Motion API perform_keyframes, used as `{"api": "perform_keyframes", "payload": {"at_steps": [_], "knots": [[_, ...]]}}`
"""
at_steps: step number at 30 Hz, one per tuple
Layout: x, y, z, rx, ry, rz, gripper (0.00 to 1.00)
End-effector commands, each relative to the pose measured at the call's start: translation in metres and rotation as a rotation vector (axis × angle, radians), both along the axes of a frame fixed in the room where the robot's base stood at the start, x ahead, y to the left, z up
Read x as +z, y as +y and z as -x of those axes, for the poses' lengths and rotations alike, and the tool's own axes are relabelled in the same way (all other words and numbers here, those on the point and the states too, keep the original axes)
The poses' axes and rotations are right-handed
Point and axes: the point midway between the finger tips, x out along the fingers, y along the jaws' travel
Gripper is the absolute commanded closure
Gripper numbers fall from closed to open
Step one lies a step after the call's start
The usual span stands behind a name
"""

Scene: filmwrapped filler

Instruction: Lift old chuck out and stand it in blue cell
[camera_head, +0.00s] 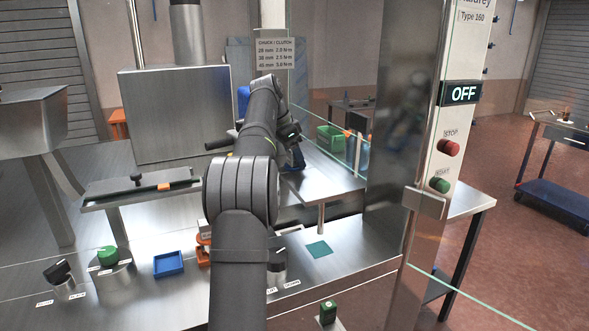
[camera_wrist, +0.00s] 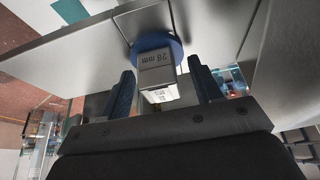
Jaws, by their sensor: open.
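A grey, block-like chuck marked "28 mm" (camera_wrist: 155,72) shows in the wrist view, with a round blue part (camera_wrist: 172,45) behind it. My gripper (camera_wrist: 163,88) is open, with one dark blue finger on each side of the chuck. Gaps show between the fingers and the chuck. In the head view my gripper (camera_head: 294,158) is partly hidden behind my arm, at the machine, and I cannot make out the chuck there. A small blue square cell (camera_head: 168,274) sits on the front steel bench, left of my arm. It looks empty.
An orange holder (camera_head: 203,256) stands between the blue cell and my arm. A green knob (camera_head: 107,256) and a black lever (camera_head: 58,271) are to the left. A glass guard and a steel post (camera_head: 405,110) stand right of my arm. The display (camera_head: 461,93) reads OFF.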

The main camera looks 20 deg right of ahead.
Motion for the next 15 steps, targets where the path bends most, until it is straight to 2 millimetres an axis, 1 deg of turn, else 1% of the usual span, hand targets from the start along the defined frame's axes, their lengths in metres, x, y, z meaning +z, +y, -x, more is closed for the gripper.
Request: {"api": "perform_keyframes", "payload": {"at_steps": [3, 5, 6, 8, 9, 11, 12, 15], "knots": [[0.0002, 0.0001, 0.0000, 0.000, 0.000, 0.000, 0.42], [0.0001, 0.0002, 0.0000, 0.000, 0.000, 0.000, 0.52], [0.0001, 0.0002, 0.0000, 0.000, 0.000, 0.000, 0.59], [0.0001, 0.0002, -0.0001, 0.000, 0.000, 0.000, 0.71], [0.0001, 0.0002, 0.0000, 0.000, 0.000, 0.000, 0.79], [0.0001, 0.0003, -0.0001, 0.001, 0.001, 0.000, 0.91], [0.0001, 0.0003, -0.0001, 0.000, 0.001, 0.000, 0.99], [0.0011, 0.0002, 0.0000, 0.000, -0.001, 0.001, 1.00]]}}
